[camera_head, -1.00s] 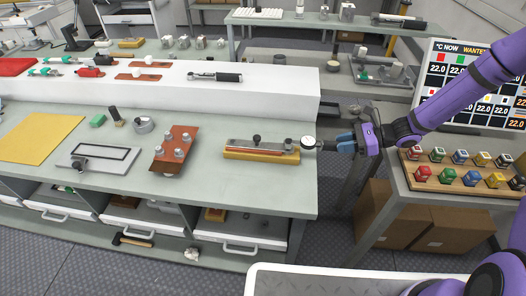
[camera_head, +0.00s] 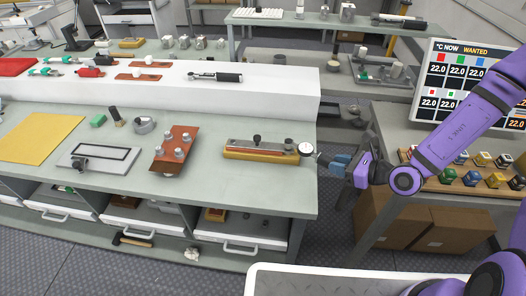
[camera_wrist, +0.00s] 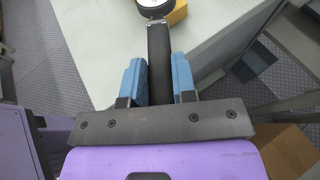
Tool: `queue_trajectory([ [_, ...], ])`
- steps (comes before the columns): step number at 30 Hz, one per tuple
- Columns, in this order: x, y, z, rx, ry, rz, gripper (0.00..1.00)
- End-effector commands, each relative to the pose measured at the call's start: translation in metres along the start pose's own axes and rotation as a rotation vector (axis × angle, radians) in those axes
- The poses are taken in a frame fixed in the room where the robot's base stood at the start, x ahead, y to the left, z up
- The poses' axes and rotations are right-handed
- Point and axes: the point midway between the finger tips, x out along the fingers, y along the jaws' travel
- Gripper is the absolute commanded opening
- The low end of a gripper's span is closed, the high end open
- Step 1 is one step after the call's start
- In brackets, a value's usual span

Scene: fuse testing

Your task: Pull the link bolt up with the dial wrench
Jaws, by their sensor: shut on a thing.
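The dial wrench has a round white dial (camera_head: 306,148) and a black handle (camera_wrist: 160,65). My gripper (camera_head: 335,163) is shut on the handle; in the wrist view the blue fingers sit on both sides of it. The dial end is at the right end of a yellow-based fixture (camera_head: 245,156) with a metal bar on top. A small upright bolt (camera_head: 288,144) stands near the fixture's right end, just left of the dial. I take it for the link bolt. Whether the wrench head is on it is hidden by the dial. A dark knob (camera_head: 257,140) stands mid-fixture.
The fixture lies near the right edge of the grey bench (camera_head: 220,190). A brown plate with metal posts (camera_head: 175,150) and a framed panel (camera_head: 105,159) lie to the left. A white raised shelf (camera_head: 280,98) runs behind. A wooden rack of coloured blocks (camera_head: 470,185) is at the right.

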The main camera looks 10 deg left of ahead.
Motion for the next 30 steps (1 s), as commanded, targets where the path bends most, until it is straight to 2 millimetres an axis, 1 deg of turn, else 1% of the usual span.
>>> queue_trajectory([
  [1,0.002,0.002,0.004,-0.006,-0.01,0.008,0.0],
  [5,0.002,0.002,0.004,-0.007,-0.011,0.009,0.0],
  [18,-0.004,0.001,0.017,-0.007,-0.009,0.007,0.0],
  [26,-0.005,0.0,0.017,-0.003,-0.006,0.004,0.0],
  [28,-0.005,-0.003,0.017,-0.007,-0.007,0.012,0.0],
  [30,-0.003,-0.01,0.018,-0.021,-0.01,0.042,0.0],
])
